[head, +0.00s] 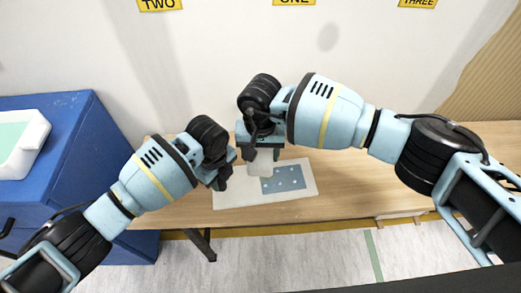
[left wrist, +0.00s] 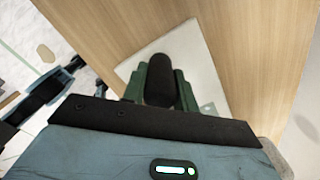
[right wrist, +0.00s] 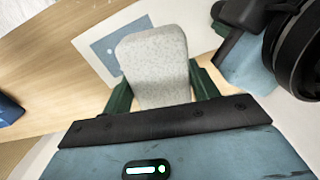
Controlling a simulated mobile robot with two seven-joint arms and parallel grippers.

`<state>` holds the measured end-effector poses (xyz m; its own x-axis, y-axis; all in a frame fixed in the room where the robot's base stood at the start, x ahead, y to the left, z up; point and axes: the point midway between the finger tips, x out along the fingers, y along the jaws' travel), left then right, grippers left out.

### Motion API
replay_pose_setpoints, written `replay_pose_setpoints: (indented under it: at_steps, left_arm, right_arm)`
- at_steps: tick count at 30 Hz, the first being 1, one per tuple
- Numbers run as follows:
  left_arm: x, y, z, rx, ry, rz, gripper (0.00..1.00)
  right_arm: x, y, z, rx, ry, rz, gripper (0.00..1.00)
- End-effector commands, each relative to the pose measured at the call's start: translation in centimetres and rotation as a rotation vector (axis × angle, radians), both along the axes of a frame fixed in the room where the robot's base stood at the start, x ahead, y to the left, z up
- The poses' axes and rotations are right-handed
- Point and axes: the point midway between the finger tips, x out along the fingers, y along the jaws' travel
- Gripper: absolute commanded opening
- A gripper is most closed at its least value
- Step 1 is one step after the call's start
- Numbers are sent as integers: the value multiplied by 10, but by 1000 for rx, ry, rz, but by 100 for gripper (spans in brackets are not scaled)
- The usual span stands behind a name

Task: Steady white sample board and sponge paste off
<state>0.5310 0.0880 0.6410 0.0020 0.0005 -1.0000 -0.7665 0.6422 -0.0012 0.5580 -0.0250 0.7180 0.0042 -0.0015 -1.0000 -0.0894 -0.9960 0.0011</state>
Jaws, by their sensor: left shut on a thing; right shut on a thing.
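The white sample board (head: 235,198) lies flat on the wooden table. It bears a blue-grey panel (head: 290,181) with several pale spots. My left gripper (head: 222,180) is at the board's left side, shut on a black rounded handle (left wrist: 160,80), which shows between its green fingers with the board (left wrist: 196,55) beyond. Whether the handle is fixed to the board is hidden. My right gripper (head: 263,150) is shut on a pale speckled sponge (right wrist: 152,62). The sponge (head: 261,167) is over the board by the panel's left edge; contact cannot be told.
A blue cabinet (head: 60,130) stands at the left with a white tray (head: 38,150) on top. The wooden table (head: 350,180) is bare to the right of the board. Yellow labels (head: 294,2) are on the wall behind.

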Motion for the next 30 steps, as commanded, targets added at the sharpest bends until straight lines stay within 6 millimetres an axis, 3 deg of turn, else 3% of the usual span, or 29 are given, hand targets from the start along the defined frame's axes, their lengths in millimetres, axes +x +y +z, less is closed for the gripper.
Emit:
replay_pose_setpoints:
  at_steps: [15,30]
  left_arm:
    - [-1,1,-2,3,3,1,0]
    - [-1,1,-2,3,4,1,0]
  right_arm:
    - [-1,0,-51,0,2,-1,36]
    - [0,0,-61,0,0,0,36]
